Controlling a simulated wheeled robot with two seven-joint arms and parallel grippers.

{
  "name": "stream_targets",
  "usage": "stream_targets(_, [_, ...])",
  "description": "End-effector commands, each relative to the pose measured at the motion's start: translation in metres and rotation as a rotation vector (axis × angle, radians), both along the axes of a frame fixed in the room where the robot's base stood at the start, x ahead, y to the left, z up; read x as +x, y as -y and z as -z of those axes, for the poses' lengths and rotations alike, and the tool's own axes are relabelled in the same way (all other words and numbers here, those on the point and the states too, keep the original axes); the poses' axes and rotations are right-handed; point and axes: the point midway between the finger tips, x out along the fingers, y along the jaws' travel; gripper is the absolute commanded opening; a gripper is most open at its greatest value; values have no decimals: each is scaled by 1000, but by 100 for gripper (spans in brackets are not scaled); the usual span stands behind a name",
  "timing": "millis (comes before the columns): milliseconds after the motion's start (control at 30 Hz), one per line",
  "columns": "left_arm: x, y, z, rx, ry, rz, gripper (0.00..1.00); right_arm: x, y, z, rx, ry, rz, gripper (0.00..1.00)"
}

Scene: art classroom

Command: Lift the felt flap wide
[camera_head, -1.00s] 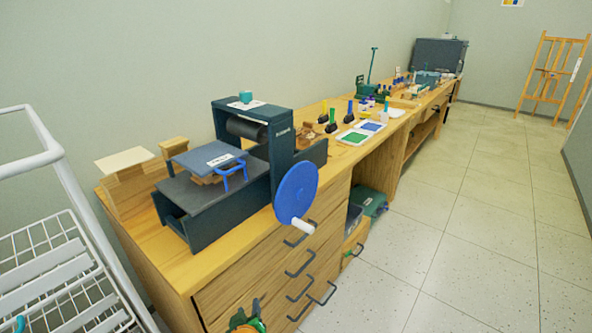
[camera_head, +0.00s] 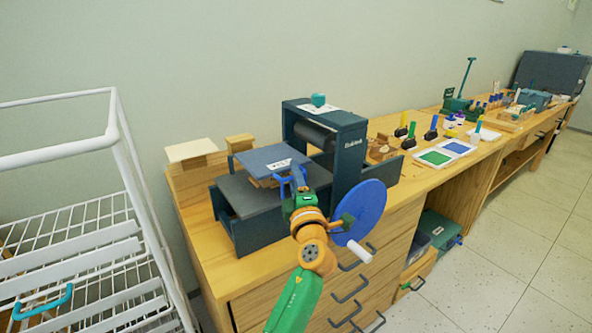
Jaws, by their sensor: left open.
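The felt flap (camera_head: 262,157) is a flat blue-grey sheet with a white label, lying over the bed (camera_head: 250,197) of a dark etching press, with a small stack of wood under it. A blue handle (camera_head: 282,184) sticks out from its front right edge. My left gripper (camera_head: 297,178) is at that handle and partly covers it. The jaws are open; I cannot tell whether the handle lies between them or whether they touch it. My right gripper is not in view.
The press has a roller frame (camera_head: 345,150) and a blue crank wheel (camera_head: 363,208) with a white grip, close right of my arm. A white wire rack (camera_head: 118,150) stands left. Wooden blocks (camera_head: 193,152) sit behind the bed. Ink trays (camera_head: 436,157) lie farther along the bench.

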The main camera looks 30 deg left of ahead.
Motion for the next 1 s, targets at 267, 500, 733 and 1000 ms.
stream_targets(267, [4, -4, 1, -2, -1, 1, 42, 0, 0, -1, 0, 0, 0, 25])
stream_targets(500, [4, -4, 1, -1, -2, 1, 0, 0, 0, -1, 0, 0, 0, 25])
stream_targets(733, [4, -3, 1, -1, -2, 2, 0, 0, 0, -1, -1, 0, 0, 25])
stream_targets(1000, [4, -3, 1, -1, -2, 2, 0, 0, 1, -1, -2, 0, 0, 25])
